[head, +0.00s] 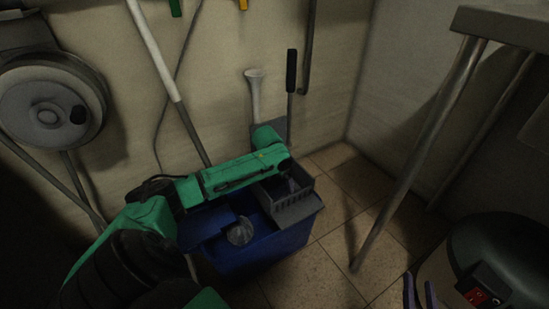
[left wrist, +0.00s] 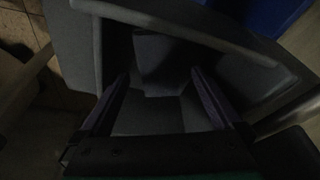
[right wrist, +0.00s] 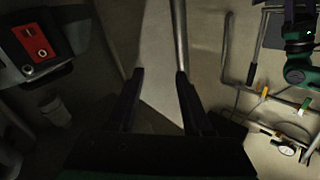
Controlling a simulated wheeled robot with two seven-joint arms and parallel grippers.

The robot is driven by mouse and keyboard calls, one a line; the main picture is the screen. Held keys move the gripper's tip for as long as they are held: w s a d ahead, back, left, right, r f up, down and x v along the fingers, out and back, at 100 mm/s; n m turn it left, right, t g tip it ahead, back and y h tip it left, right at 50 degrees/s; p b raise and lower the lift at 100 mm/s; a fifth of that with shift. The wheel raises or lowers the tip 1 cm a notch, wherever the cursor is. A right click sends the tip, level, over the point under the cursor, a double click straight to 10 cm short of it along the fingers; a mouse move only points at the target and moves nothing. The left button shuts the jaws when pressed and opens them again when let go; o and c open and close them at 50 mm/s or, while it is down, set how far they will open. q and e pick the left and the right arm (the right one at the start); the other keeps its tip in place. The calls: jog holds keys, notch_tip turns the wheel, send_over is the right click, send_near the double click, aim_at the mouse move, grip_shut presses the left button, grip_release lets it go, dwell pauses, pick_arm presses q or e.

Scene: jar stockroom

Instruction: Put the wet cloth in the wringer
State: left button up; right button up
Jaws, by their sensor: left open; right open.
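The grey wringer (head: 297,208) sits on the right end of the blue bucket (head: 262,256). A crumpled pale grey thing, which looks like the wet cloth (head: 240,232), lies in the open part of the bucket, left of the wringer. My left arm reaches across above the bucket, and its fingers are hidden in the head view. In the left wrist view my left gripper (left wrist: 160,75) is open in front of dark grey surfaces, apparently the wringer; no cloth can be made out between the fingers. My right gripper (head: 419,283) is open and empty, low at the right; it also shows in the right wrist view (right wrist: 160,74).
A round dark machine (head: 495,265) with a red switch stands at the lower right. A metal table leg (head: 415,160) stands right of the bucket. Handles lean on the wall, and a hose reel (head: 48,115) hangs at left. Tiled floor (head: 345,250) is clear between bucket and leg.

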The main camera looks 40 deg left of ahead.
aim_at(277, 190)
pick_arm(q)
jog(key=p+v, duration=0.2)
jog(key=v, duration=0.1)
jog(key=shift+r, duration=0.35)
jog(key=p+v, duration=0.2)
jog(key=v, duration=0.3)
jog(key=shift+s+r+p, duration=0.1)
jog(key=shift+r+p, duration=0.2)
jog(key=shift+p, duration=0.1)
pick_arm(e)
jog(key=s+f+g, duration=0.5)
jog(key=s+f, duration=0.3)
jog(key=s, duration=0.1)
jog(key=shift+a, duration=0.35)
jog(key=shift+s, duration=0.1)
